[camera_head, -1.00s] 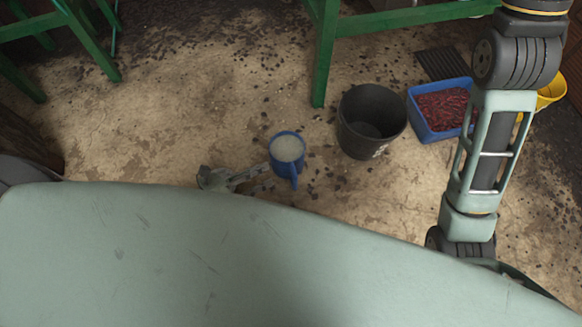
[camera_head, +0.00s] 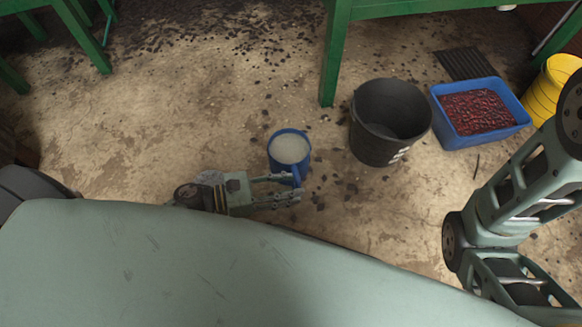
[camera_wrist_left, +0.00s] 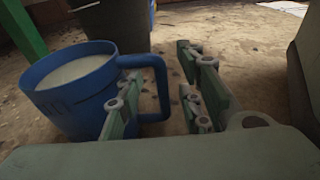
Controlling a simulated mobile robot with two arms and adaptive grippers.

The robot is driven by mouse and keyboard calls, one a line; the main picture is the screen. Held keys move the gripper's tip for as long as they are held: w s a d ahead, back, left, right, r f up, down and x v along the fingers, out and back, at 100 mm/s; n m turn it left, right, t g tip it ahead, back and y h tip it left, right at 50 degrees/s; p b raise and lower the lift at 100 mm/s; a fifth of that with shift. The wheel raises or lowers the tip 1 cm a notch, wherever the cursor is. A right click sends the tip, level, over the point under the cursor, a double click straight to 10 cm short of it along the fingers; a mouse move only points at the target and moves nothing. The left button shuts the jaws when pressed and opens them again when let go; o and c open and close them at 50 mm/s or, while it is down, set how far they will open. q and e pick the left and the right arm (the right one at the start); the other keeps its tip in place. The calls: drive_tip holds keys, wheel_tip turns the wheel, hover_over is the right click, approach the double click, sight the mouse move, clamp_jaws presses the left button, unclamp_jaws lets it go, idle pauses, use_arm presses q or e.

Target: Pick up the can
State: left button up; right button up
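The can is a blue mug-shaped can (camera_head: 289,152) with pale contents and a side handle. It stands upright on the floor, its handle pointing towards me. My left gripper (camera_head: 291,188) is low beside it, fingers apart at the handle. In the left wrist view the can (camera_wrist_left: 75,95) stands at the left and its handle reaches into the gap between the fingers (camera_wrist_left: 165,100). The near finger partly covers the can's side. Whether a finger touches the handle I cannot tell. My right gripper is out of view; only the right arm shows.
A black bucket (camera_head: 372,140) stands right of the can, then a blue crate (camera_head: 462,142) of red berries and a yellow bucket (camera_head: 550,92). A green table leg (camera_head: 334,60) stands behind. The floor left of the can is clear.

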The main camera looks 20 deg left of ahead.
use_arm(q)
drive_tip(key=shift+b+x, duration=0.4)
drive_tip(key=shift+x, duration=1)
drive_tip(key=shift+c, duration=0.6)
clamp_jaws()
